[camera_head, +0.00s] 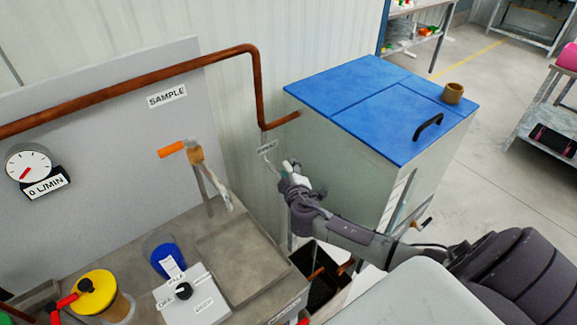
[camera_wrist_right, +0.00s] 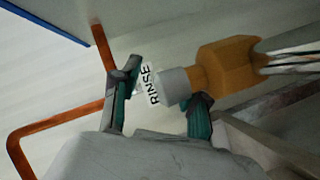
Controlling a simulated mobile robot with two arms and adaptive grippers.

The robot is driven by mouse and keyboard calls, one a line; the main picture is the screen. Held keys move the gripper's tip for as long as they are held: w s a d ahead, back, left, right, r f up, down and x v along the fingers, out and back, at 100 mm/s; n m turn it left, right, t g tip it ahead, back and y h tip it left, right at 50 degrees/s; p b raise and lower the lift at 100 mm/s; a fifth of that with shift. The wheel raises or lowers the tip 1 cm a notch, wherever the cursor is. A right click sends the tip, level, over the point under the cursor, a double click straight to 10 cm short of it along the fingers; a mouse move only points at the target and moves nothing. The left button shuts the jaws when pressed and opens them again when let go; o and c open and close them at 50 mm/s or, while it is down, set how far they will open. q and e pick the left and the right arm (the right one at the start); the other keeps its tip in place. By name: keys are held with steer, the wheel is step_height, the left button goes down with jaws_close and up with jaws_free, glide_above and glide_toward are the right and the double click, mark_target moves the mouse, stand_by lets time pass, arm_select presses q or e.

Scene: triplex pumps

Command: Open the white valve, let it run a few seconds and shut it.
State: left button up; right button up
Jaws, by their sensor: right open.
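The white valve shows in the right wrist view as a brass body (camera_wrist_right: 222,66) with a pale grey-white end piece (camera_wrist_right: 174,87), beside a RINSE label (camera_wrist_right: 150,86). My right gripper (camera_wrist_right: 162,98) is open, with one finger left of the pale end and the other just below the brass body. I cannot tell whether either finger touches it. In the head view my right gripper (camera_head: 288,172) is beside the wall, left of the blue-topped tank, and largely hides the valve. My left gripper is not in view.
An orange-handled valve (camera_head: 172,149) stands under the SAMPLE label (camera_head: 167,96). A dial gauge (camera_head: 27,164) is marked 0 L/MIN. The blue-topped tank (camera_head: 375,95) stands close behind my right arm. A knob box (camera_head: 192,297) and a yellow-topped vessel (camera_head: 95,290) sit on the bench.

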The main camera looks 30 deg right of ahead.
steer(key=shift+w+d+f, duration=0.15)
steer(key=shift+w+d, duration=0.05)
steer(key=shift+w, duration=0.3)
jaws_close()
